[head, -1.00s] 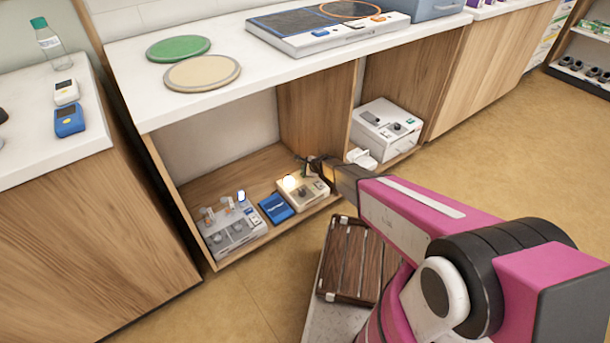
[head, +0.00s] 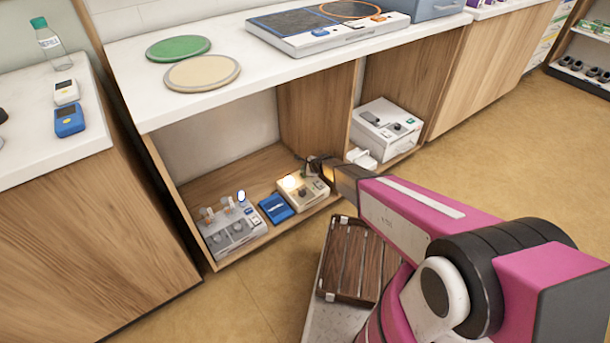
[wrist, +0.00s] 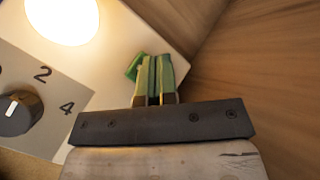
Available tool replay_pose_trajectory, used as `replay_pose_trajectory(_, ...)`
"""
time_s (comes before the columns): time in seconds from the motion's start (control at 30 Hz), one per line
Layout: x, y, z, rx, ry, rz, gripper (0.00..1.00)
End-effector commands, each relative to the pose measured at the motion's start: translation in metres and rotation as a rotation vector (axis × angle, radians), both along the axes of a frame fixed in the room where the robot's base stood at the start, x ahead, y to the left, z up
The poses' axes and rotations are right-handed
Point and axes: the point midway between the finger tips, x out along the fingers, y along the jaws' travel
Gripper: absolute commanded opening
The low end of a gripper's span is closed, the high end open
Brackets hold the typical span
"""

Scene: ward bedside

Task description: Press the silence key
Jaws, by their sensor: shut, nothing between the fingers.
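A cream box (head: 311,199) with a dial and a glowing lamp (head: 289,182) stands on the low shelf. The wrist view shows its lamp (wrist: 62,15), its black dial (wrist: 18,112) and the numbers 2 and 4. A green key (wrist: 134,67) is on the box's top face, partly hidden behind my fingers. My gripper (wrist: 158,62) is shut and empty, its fingertips at the green key. I cannot tell whether they touch it. No label on the key is readable. My gripper (head: 309,164) also shows in the head view at the box's back right.
A blue box (head: 276,208) and a grey device with knobs (head: 234,232) stand left of the cream box. A wooden divider (head: 352,110) rises behind my gripper. A white device (head: 386,128) sits in the right bay. The counter (head: 130,60) overhangs the shelf.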

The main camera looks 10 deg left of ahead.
Motion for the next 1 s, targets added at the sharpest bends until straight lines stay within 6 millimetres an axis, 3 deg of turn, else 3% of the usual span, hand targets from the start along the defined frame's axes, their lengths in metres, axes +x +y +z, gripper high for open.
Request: replay_pose_trajectory(1.0,0.0,0.0,-0.01,0.0,0.0,0.0,0.0)
